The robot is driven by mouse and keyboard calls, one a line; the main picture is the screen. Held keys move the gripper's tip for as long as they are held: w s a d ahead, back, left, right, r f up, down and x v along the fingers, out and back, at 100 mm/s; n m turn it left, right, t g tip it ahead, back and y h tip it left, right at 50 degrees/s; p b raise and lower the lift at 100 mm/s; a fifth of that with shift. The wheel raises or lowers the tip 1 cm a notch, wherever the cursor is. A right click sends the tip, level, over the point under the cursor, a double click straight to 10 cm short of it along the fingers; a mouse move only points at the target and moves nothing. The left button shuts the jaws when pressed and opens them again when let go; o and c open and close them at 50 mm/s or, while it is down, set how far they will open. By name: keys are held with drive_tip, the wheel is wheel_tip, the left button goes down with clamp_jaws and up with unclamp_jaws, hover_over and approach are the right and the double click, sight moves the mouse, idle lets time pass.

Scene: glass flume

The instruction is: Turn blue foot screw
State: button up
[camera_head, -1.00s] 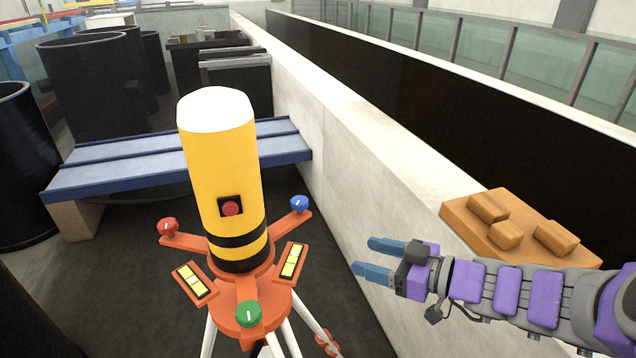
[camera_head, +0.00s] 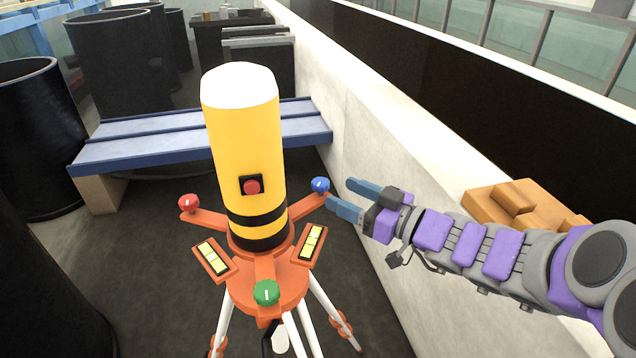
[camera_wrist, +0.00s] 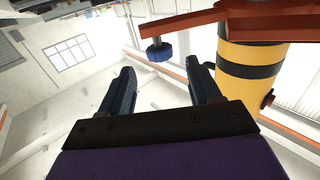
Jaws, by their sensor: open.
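The blue foot screw (camera_head: 320,185) is a round knob on the right arm of an orange tripod base (camera_head: 266,278). A yellow cylinder (camera_head: 243,150) with black bands and a red button stands on the base. My gripper (camera_head: 338,198) is open and empty, just right of the blue screw, its blue fingers pointing left towards it. In the wrist view the blue screw (camera_wrist: 159,51) is ahead of and between the lines of the open fingers (camera_wrist: 163,82), with a gap to the fingertips. A red screw (camera_head: 188,203) and a green screw (camera_head: 266,292) sit on the other arms.
A pale wall (camera_head: 345,120) runs just behind my gripper. Orange blocks (camera_head: 520,205) lie on its top at right. A blue bench (camera_head: 105,150) and black bins (camera_head: 120,65) stand behind the tripod. Two yellow levels (camera_head: 312,243) flank the base.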

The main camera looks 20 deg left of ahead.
sight(328, 186)
drive_tip(key=x, duration=0.7)
drive_tip(key=shift+a+f, duration=0.1)
drive_tip(key=shift+a, duration=0.05)
drive_tip(key=shift+d, duration=0.4)
drive_tip(key=shift+c, duration=1)
drive_tip(key=shift+s, duration=0.1)
drive_tip(key=c, duration=0.8)
